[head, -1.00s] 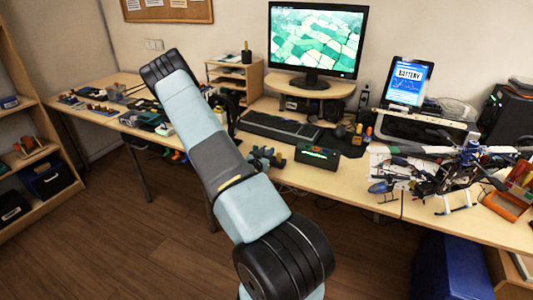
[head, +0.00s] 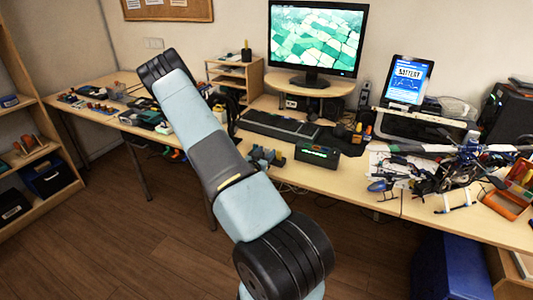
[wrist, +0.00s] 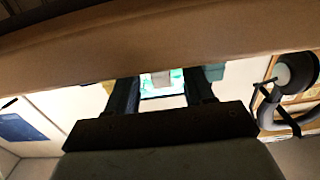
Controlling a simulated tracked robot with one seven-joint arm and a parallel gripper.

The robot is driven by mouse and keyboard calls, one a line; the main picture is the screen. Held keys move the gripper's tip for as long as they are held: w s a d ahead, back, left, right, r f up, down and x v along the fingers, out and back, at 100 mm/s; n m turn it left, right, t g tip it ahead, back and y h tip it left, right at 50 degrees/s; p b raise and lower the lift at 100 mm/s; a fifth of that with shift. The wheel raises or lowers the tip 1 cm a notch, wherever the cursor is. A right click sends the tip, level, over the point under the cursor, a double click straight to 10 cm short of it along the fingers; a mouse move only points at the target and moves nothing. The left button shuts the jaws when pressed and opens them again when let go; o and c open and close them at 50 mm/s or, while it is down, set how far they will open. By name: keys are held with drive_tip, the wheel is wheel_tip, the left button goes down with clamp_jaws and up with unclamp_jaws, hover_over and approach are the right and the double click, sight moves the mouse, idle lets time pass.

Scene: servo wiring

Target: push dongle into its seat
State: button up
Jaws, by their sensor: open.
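My gripper (wrist: 160,84) shows in the wrist view as two dark fingers standing apart, with a gap between them. A small grey piece shows in that gap against a bright green and white screen; I cannot tell whether it is the dongle. A wide brown band (wrist: 160,35) crosses the top of the wrist view, close beyond the fingertips. In the head view my arm hides my gripper. I cannot pick out the dongle or its seat there.
On the desk stand a monitor (head: 317,40), a keyboard (head: 278,126), a black box with a green display (head: 317,155), a tablet (head: 408,82) and a model helicopter (head: 455,170). Small parts crowd the left table. The floor (head: 100,245) in front is clear.

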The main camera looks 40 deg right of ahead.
drive_tip(key=v, duration=1.2)
drive_tip(key=w+a+r+n+t+y, duration=0.1)
drive_tip(key=w+a+r+y, duration=0.3)
drive_tip(key=a+r+y, duration=0.3)
drive_tip(key=w+a+r+n+y, duration=0.1)
drive_tip(key=w+a+r+y, duration=0.4)
drive_tip(key=a+r, duration=0.4)
drive_tip(key=s+a+r+n+y, duration=0.2)
drive_tip(key=s+a+r+n, duration=0.2)
drive_tip(key=s+r, duration=0.6)
drive_tip(key=s+a+r+n+g+y, duration=0.1)
drive_tip(key=s+a+r+n+y, duration=0.2)
drive_tip(key=s+a+r+n, duration=0.2)
drive_tip(key=s+a+r, duration=0.3)
drive_tip(key=s+r, duration=0.2)
drive_tip(key=shift+y, duration=0.3)
drive_tip(key=s, duration=0.3)
drive_tip(key=s+r+n, duration=0.1)
drive_tip(key=s, duration=0.2)
drive_tip(key=s+r+n+g, duration=0.1)
drive_tip(key=s, duration=0.2)
drive_tip(key=shift+s+r+h, duration=0.15)
drive_tip(key=shift+r+h, duration=0.05)
drive_tip(key=shift+h, duration=0.2)
drive_tip(key=shift+s, duration=0.2)
drive_tip(key=shift+c, duration=0.8)
